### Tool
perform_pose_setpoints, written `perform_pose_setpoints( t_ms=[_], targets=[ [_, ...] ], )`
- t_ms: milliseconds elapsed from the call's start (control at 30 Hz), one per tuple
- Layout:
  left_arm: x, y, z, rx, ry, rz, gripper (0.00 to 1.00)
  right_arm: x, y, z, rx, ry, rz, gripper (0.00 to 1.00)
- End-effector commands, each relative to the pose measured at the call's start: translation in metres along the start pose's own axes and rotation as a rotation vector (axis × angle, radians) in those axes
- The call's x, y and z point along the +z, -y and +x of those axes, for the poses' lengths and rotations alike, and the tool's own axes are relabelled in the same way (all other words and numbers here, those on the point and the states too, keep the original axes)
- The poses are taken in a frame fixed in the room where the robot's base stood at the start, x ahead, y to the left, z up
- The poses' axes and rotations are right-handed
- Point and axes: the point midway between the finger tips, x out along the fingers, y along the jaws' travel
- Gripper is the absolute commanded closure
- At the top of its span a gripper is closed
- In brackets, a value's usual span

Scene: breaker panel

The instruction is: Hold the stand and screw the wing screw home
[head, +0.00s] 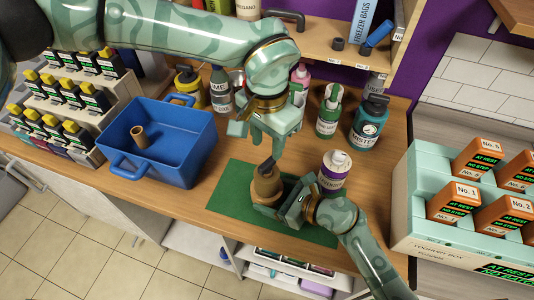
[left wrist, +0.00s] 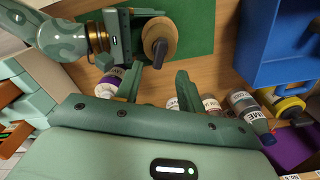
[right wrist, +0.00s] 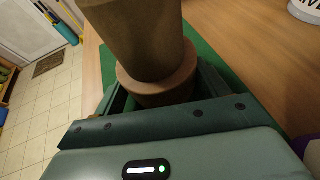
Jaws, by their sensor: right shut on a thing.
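The brown stand (head: 265,188) is upright on the green mat (head: 228,193). A dark wing screw (head: 268,166) sits at its top; how deep it goes I cannot tell. The left wrist view shows the stand (left wrist: 153,30) and the dark wing (left wrist: 160,53) from above. My right gripper (head: 287,206) is shut on the stand low down, below its collar (right wrist: 158,82), in the right wrist view. My left gripper (head: 268,132) is above and behind the stand, apart from it. Its fingers (left wrist: 158,84) are spread with nothing between them.
A blue bin (head: 180,160) with a small brown cylinder (head: 139,137) stands left of the mat. A white bottle with a purple label (head: 334,170) stands close to my right gripper. More bottles (head: 328,118) stand behind. A pale rack of orange boxes (head: 445,235) is at the right.

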Motion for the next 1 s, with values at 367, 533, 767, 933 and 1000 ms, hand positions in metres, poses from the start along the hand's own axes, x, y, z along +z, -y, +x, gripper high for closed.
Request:
perform_pose_setpoints(
  t_ms=[367,533,767,933,1000],
  targets=[
    [0.0,0.001,-0.056,0.0,0.001,-0.002,0.61,0.0,0.001,0.0,-0.001,0.0,0.0,0.54],
    [0.0,0.001,-0.057,0.0,0.001,-0.001,0.61,0.0,0.001,0.0,-0.001,0.0,0.0,0.54],
    [0.0,0.001,-0.057,0.0,0.001,-0.001,0.61,0.0,0.001,0.0,-0.001,0.0,0.0,0.01],
    [0.0,0.001,-0.057,0.0,0.001,-0.001,0.61,0.0,0.0,0.0,-0.001,0.0,0.0,0.01],
    [0.0,0.001,-0.057,0.0,0.001,-0.001,0.61,0.0,0.0,-0.001,-0.001,0.0,0.0,0.01]
  ],
)
